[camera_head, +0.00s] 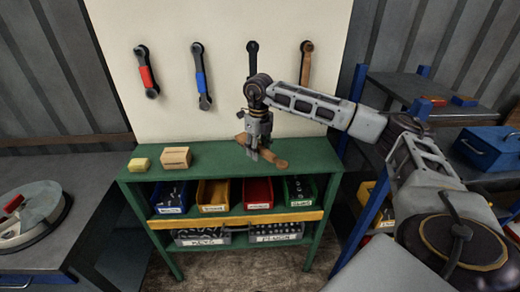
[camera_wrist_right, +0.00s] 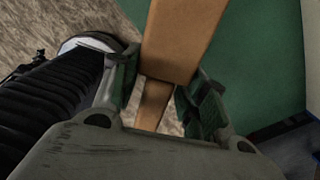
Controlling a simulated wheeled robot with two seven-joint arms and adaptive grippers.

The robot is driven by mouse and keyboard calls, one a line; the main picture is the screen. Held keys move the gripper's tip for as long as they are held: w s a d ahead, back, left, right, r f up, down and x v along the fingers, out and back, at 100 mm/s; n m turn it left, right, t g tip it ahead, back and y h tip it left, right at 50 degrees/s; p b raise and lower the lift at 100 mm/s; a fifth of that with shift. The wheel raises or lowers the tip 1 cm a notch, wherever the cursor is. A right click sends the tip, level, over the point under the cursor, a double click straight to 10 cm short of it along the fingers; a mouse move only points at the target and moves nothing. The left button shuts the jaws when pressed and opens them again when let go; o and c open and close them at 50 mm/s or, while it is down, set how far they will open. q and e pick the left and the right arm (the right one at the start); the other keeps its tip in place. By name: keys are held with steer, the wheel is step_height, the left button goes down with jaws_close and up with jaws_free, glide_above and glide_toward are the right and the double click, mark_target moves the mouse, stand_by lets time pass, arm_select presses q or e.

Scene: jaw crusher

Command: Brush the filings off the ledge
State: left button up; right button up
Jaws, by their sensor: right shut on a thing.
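My right gripper (camera_head: 254,150) is shut on a brown wooden tool (camera_head: 274,160), seemingly a brush handle, just above or at the front of the green bench top (camera_head: 220,158). In the right wrist view the wooden bar (camera_wrist_right: 182,40) runs between the two finger pads of the gripper (camera_wrist_right: 160,95). I see no bristles. The green top is the only ledge-like surface I can make out, and no filings can be told on it. My left gripper is not in view.
A yellow block (camera_head: 139,164) and a wooden block (camera_head: 175,157) sit on the bench top. Bins, including a red one (camera_head: 258,192), fill the shelf below. Tools hang on the wall, including a red-handled one (camera_head: 147,76). A blue toolbox (camera_head: 490,148) stands right.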

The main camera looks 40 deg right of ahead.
steer(key=shift+a, duration=0.35)
steer(key=shift+w+a+m, duration=0.2)
steer(key=shift+w+m, duration=0.15)
steer(key=shift+m, duration=0.45)
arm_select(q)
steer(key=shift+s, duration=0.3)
arm_select(e)
steer(key=shift+m, duration=0.4)
steer(key=shift+w+m, duration=0.1)
steer(key=shift+m, duration=0.2)
steer(key=shift+f, duration=0.1)
